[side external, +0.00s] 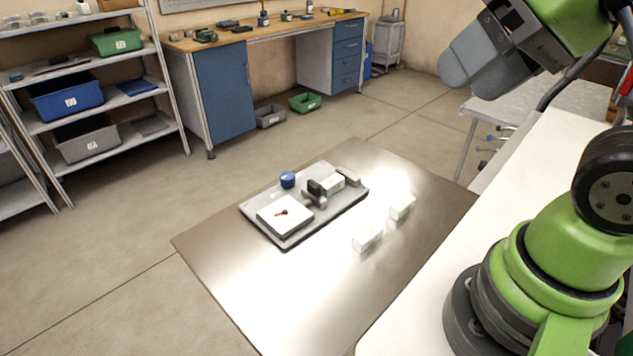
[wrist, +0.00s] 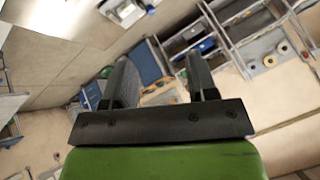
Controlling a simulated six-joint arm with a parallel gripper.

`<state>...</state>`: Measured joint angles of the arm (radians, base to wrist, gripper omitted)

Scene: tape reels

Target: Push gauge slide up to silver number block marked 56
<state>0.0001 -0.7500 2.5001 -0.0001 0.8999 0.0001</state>
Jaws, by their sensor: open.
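The gauge (side external: 257,206) is a grey plate lying on the metal table, with a white square dial face (side external: 278,216) bearing a small red and black pointer. A dark piece with a grey foot (side external: 316,189), which looks like the gauge slide, sits on the plate right of the dial. A pale block (side external: 335,184) is close behind it. Two more pale silver blocks, a near one (side external: 367,240) and a far one (side external: 402,206), lie on the table to the right. No number is legible. My gripper (side external: 470,77) is high above and right of the table, empty. Its parted fingers show in the wrist view (wrist: 160,66).
A blue knob (side external: 287,180) stands at the plate's back edge. The metal table (side external: 260,295) is otherwise clear. Shelves with bins (side external: 84,139) and a workbench (side external: 270,33) stand well behind. A white surface (side external: 470,240) borders the table at right.

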